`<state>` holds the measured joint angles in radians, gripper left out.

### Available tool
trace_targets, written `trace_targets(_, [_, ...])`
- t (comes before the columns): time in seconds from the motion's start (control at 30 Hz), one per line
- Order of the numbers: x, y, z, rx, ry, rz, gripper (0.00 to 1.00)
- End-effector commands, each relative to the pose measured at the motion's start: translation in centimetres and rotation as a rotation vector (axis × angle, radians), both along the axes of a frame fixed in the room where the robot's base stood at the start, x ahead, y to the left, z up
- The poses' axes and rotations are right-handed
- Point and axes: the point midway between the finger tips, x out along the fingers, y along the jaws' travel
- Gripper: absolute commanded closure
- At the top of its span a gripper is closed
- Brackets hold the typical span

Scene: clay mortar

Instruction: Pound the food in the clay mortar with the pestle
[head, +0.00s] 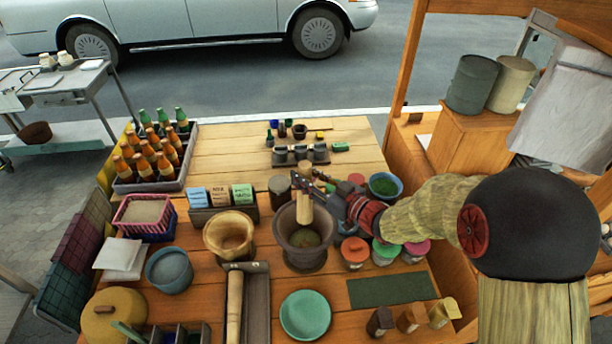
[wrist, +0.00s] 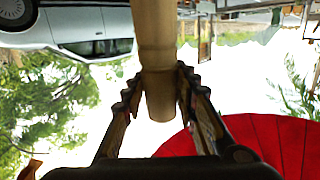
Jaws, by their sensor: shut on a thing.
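The dark clay mortar (head: 294,257) stands upright in the middle of the wooden table. Greenish food (head: 306,239) shows at its bottom. My gripper (head: 310,184) comes in from the right and is shut on a pale wooden pestle (head: 306,207), held roughly upright over the mortar. The pestle's lower end shows within the mortar's opening, apparently above the food; I cannot tell its exact height. In the wrist view the pestle (wrist: 154,45) sits between both fingers of the gripper (wrist: 157,78).
Lidded jars (head: 355,253) and a blue bowl (head: 396,187) crowd the right. A green bowl (head: 305,316) is in front. A bottle crate (head: 150,184) stands at back left.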

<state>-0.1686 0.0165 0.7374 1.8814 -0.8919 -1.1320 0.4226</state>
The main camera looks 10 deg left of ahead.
Motion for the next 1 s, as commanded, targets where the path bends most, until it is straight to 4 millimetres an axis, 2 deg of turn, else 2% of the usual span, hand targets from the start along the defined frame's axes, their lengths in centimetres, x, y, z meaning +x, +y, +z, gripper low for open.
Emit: trace_targets(1.0, [0.0, 0.0, -14.4, 0.001, 0.002, 0.000, 1.00])
